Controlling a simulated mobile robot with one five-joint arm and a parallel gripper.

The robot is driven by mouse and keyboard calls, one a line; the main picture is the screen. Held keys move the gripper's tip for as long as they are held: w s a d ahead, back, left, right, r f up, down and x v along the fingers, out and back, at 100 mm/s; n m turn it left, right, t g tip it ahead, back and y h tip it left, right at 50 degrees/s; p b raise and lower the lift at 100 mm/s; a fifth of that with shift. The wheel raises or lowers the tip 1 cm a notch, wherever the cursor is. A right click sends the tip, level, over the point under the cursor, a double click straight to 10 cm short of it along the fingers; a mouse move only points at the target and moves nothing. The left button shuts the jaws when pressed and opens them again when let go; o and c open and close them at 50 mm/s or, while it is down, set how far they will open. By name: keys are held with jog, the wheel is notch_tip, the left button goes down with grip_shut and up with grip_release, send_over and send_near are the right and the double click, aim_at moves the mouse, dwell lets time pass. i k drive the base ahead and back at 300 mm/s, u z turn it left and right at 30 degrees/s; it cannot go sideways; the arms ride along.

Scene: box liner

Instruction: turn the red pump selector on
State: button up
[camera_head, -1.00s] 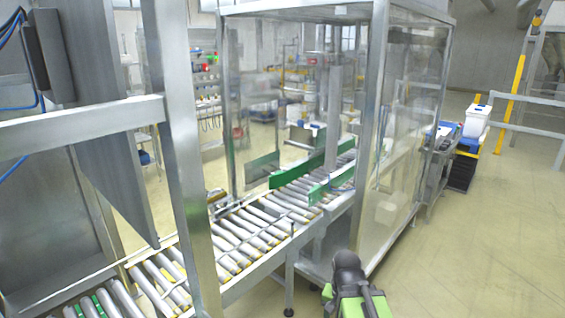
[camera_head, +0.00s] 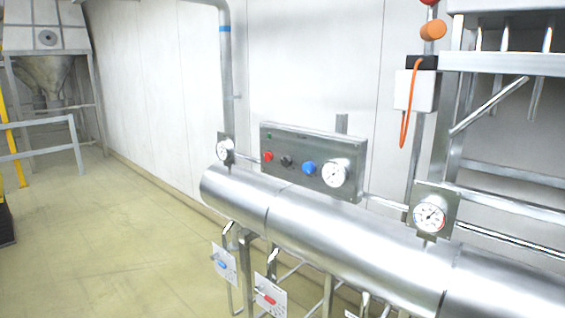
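A grey control panel (camera_head: 312,160) is mounted above a horizontal steel cylinder. On its face sit a red knob (camera_head: 268,156), a black knob (camera_head: 287,161) and a blue knob (camera_head: 309,168) in a row. Below the cylinder hang two white plates, one with a blue handle (camera_head: 220,262) and one with a red handle (camera_head: 266,297). I cannot tell which red part is the pump selector, nor read its setting. My gripper is not in view.
The steel cylinder (camera_head: 330,232) runs from the middle to the lower right. Gauges sit beside the panel and on it. A steel frame (camera_head: 500,175) stands at the right. Open floor (camera_head: 110,240) lies at the left.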

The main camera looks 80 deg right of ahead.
aim_at(267, 157)
jog(key=z, duration=5.2)
jog(key=i, duration=0.1)
jog(key=u, duration=2.95)
jog(key=k, duration=1.35)
jog(key=u, duration=0.8)
jog(key=i, duration=0.45)
jog(key=z, duration=0.5)
jog(key=i, duration=1.5)
jog(key=u, duration=0.25)
